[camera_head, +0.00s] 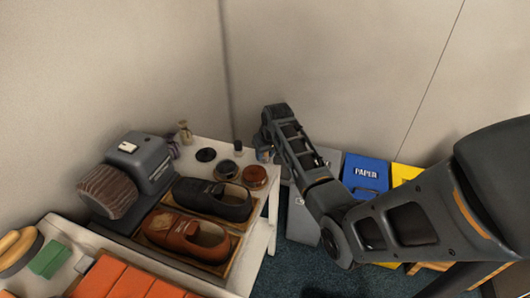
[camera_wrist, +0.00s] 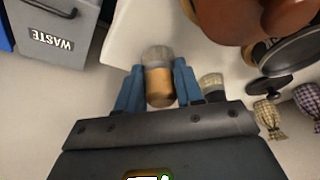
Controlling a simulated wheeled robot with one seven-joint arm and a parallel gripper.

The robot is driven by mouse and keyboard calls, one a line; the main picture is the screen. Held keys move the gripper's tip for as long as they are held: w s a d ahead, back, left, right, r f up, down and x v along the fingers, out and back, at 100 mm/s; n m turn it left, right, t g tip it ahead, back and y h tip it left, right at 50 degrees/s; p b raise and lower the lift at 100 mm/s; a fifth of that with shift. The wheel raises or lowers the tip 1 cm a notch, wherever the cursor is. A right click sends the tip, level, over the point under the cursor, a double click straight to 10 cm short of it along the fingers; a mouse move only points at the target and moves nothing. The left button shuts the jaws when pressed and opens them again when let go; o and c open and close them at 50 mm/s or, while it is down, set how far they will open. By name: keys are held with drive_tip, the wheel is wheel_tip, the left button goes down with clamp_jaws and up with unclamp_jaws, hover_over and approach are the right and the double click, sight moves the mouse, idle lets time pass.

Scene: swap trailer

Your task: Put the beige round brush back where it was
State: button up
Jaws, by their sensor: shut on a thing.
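In the wrist view, the beige round brush (camera_wrist: 159,84), a short tan cylinder with a greyish-beige end, stands between the blue fingers of my gripper (camera_wrist: 158,90). The fingers are shut on its sides. In the head view, my gripper (camera_head: 263,155) is at the right back edge of the white table (camera_head: 272,213), near the polish tins. The brush is mostly hidden there by the gripper and arm. A similar small piece with a pale end (camera_wrist: 212,85) stands beside the held brush in the wrist view; it shows as a small dark item (camera_head: 238,147) in the head view.
A brown tin (camera_head: 254,176), black shoe (camera_head: 212,199), brown shoe (camera_head: 187,235) and grey roller machine (camera_head: 140,162) crowd the table. A checked bundle (camera_wrist: 268,116) stands near the wall. Grey waste (camera_wrist: 58,44), blue paper (camera_head: 366,173) and yellow (camera_head: 405,174) bins stand right of the table.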

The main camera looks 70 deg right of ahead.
drive_tip(key=shift+f, duration=0.15)
drive_tip(key=o, duration=0.9)
drive_tip(key=shift+o, duration=0.2)
drive_tip(key=v, duration=1.2)
